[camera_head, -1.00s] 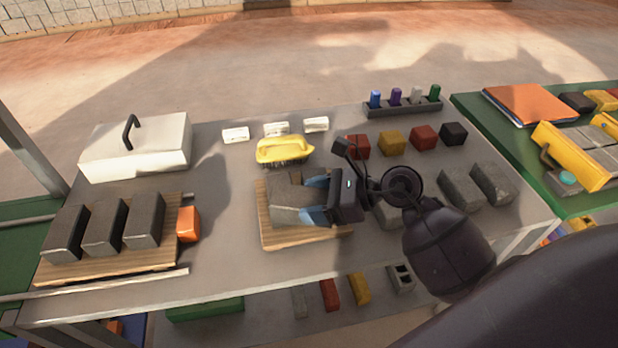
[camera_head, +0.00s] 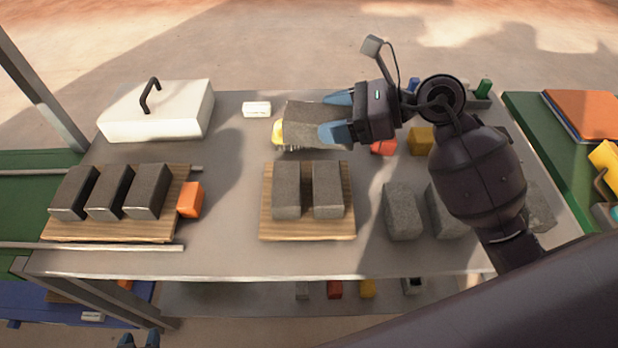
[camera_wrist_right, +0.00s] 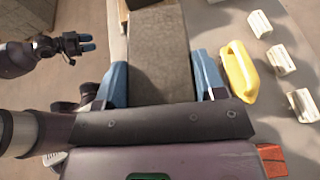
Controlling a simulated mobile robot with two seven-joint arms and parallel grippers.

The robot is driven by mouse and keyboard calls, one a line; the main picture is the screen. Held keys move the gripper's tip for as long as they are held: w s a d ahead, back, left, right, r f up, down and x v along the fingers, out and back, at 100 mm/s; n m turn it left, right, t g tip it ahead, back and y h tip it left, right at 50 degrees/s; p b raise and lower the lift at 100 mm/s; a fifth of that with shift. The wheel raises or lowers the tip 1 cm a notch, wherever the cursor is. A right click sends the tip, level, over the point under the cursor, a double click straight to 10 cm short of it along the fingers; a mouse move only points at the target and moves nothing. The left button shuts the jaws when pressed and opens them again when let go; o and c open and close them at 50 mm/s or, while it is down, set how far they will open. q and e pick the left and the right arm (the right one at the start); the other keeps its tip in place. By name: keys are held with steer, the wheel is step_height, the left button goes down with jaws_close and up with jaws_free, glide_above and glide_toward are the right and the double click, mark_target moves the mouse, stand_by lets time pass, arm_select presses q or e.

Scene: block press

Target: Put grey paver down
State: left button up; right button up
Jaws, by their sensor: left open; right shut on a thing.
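My right gripper (camera_head: 334,115) is shut on a grey paver (camera_head: 302,122) and holds it up, in the picture over the yellow brush. The right wrist view shows the paver (camera_wrist_right: 160,50) between the blue fingers. Two grey pavers (camera_head: 286,190) (camera_head: 328,190) stand side by side on the middle wooden board (camera_head: 305,229). Three darker pavers (camera_head: 110,192) stand on the left wooden board (camera_head: 100,231). My left gripper (camera_head: 138,341) is open at the bottom edge of the head view; it also shows in the right wrist view (camera_wrist_right: 88,43), away from the paver.
A white box with a black handle (camera_head: 155,112) stands at the back left. An orange block (camera_head: 191,200) is beside the left board. Grey blocks (camera_head: 402,211) stand right of the middle board. The yellow brush (camera_wrist_right: 238,70) lies near white pieces (camera_wrist_right: 280,60).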

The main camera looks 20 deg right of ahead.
mark_target(320, 117)
steer(key=shift+n+g, duration=0.9)
steer(key=r, duration=0.2)
steer(key=a+r, duration=0.1)
steer(key=r, duration=0.2)
steer(key=a+r, duration=0.1)
steer(key=r, duration=0.2)
steer(key=shift+a+r, duration=0.15)
steer(key=shift+a, duration=0.1)
step_height(320, 117, down, 16)
steer(key=shift+r+b, duration=0.2)
steer(key=shift+b, duration=0.8)
step_height(320, 117, down, 4)
steer(key=shift+r+b, duration=0.2)
steer(key=shift+b, duration=0.1)
steer(key=shift+f, duration=0.25)
steer(key=shift+f, duration=0.45)
